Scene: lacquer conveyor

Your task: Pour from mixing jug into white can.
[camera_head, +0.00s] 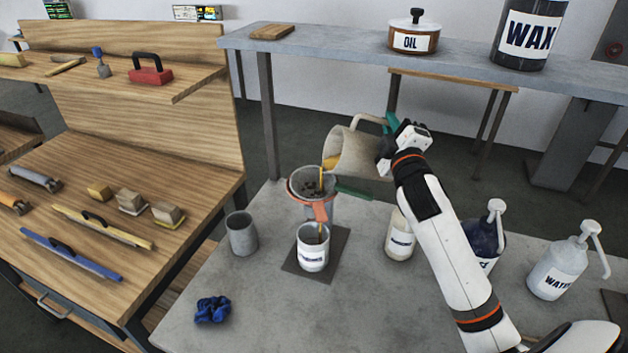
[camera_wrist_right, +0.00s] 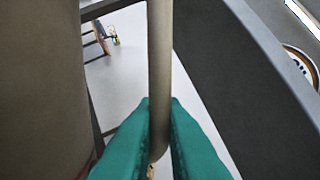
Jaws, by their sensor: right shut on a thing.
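The beige mixing jug (camera_head: 357,150) is tilted to the left in the head view, held in the air above the table. My right gripper (camera_head: 388,124) is shut on its handle; the right wrist view shows the green fingers (camera_wrist_right: 160,130) on both sides of the handle (camera_wrist_right: 160,60). Amber liquid shows at the jug's lip, and a thin stream falls into a strainer (camera_head: 313,184) below it. A stream also shows under the strainer, reaching the white can (camera_head: 312,255), which stands upright on a dark square mat (camera_head: 338,245). The can's label is too small to read. My left gripper is not in view.
A grey cup (camera_head: 241,234) stands left of the can and a blue crumpled cloth (camera_head: 212,309) lies in front. A white labelled container (camera_head: 400,238) and two pump bottles, dark (camera_head: 486,235) and white (camera_head: 560,265), stand to the right. A grey shelf (camera_head: 340,45) runs behind.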

